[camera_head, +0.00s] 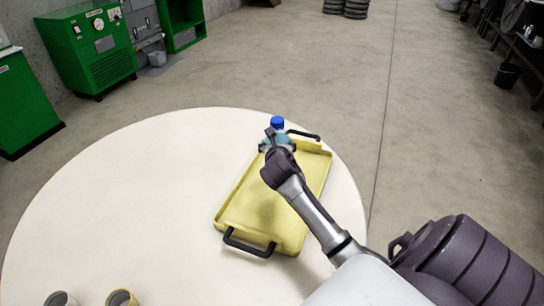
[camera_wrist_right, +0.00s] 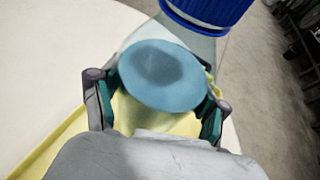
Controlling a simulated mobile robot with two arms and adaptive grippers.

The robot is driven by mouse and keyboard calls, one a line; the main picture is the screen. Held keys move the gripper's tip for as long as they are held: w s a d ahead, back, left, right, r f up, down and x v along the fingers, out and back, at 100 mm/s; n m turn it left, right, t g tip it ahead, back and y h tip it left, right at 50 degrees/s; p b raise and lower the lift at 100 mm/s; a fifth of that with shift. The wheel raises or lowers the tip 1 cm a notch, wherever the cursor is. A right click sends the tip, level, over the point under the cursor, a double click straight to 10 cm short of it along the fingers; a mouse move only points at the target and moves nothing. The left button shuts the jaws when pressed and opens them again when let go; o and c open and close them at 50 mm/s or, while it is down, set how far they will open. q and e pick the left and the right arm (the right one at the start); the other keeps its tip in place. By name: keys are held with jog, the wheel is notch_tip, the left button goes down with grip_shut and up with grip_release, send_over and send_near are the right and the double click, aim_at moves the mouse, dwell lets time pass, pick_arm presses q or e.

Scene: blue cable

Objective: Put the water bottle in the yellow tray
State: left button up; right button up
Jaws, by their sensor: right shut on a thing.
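The water bottle, clear with bluish contents and a blue cap (camera_head: 277,122), is at the far end of the yellow tray (camera_head: 245,215). My right gripper (camera_head: 277,147) is shut on the bottle, with a finger on each side of it. My left gripper is not in view.
The tray has black handles at both ends and sits on a round white table (camera_head: 110,200). Two cups (camera_head: 121,298) stand at the table's near left edge. The table's left side is clear. Green machines (camera_head: 90,50) stand on the floor beyond.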

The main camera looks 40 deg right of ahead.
jog(key=shift+w+a+f, duration=0.1)
jog(key=shift+w+f, duration=0.2)
jog(key=shift+f, duration=0.45)
jog(key=shift+w+a+f, duration=0.1)
jog(key=shift+w+f, duration=0.15)
jog(key=shift+f, duration=0.55)
jog(key=shift+w+f, duration=0.3)
jog(key=shift+f, duration=0.55)
jog(key=o, duration=1.8)
jog(key=shift+s+a+f, duration=0.1)
jog(key=shift+s, duration=0.05)
jog(key=v, duration=1.2)
